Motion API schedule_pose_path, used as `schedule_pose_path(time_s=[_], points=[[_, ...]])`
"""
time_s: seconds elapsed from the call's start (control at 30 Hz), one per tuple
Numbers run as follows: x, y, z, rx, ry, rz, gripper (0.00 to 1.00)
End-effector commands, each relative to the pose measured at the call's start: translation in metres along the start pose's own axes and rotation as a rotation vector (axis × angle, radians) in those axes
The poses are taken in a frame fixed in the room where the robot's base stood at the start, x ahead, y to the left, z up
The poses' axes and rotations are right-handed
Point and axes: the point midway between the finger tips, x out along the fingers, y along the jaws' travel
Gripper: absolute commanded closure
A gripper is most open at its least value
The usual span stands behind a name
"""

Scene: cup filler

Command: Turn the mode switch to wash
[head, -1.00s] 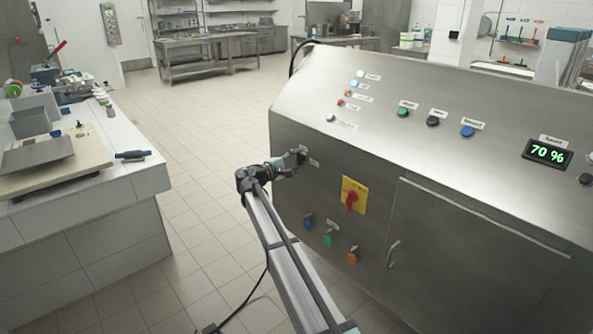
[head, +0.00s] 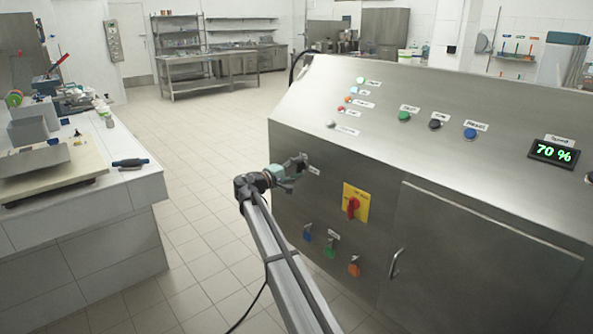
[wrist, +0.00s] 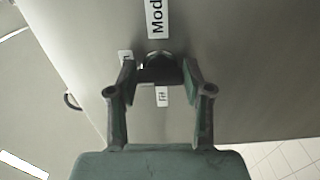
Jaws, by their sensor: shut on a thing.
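The mode switch (wrist: 160,67) is a dark round knob on the front of the steel machine, in the upper middle of the wrist view. A label starting "Mod" (wrist: 157,16) is beside it, with smaller labels around it, only partly readable. My gripper (wrist: 159,80) is shut on the knob, one finger on each side. In the head view my gripper (head: 300,163) is at the left part of the machine's front face and hides the knob. I cannot tell which setting the knob points to.
A red switch on a yellow plate (head: 353,203) is right of my gripper. Blue, green and orange knobs (head: 329,249) sit below. The machine's display (head: 554,151) reads 70 %. A tiled counter (head: 120,205) stands left, with open floor between.

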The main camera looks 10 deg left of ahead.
Motion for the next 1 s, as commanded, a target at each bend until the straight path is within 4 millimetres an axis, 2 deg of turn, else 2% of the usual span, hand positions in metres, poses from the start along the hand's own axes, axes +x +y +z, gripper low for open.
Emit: schedule_pose_path(time_s=[0.07, 0.1, 0.17, 0.47, 0.63, 0.77, 1.0], points=[[0.002, 0.001, 0.0, 0.003, 0.0, 0.001, 0.85], [0.002, 0.001, 0.0, 0.003, 0.0, 0.001, 0.47], [0.002, 0.001, 0.0, 0.002, 0.0, 0.001, 0.25], [0.0, 0.0, 0.0, 0.0, 0.0, 0.0, 0.25], [-0.009, 0.0, 0.0, 0.0, 0.002, 0.0, 0.25], [-0.026, 0.0, 0.001, 0.0, 0.002, 0.0, 0.25], [-0.073, 0.0, 0.0, 0.001, 0.003, 0.0, 0.25]])
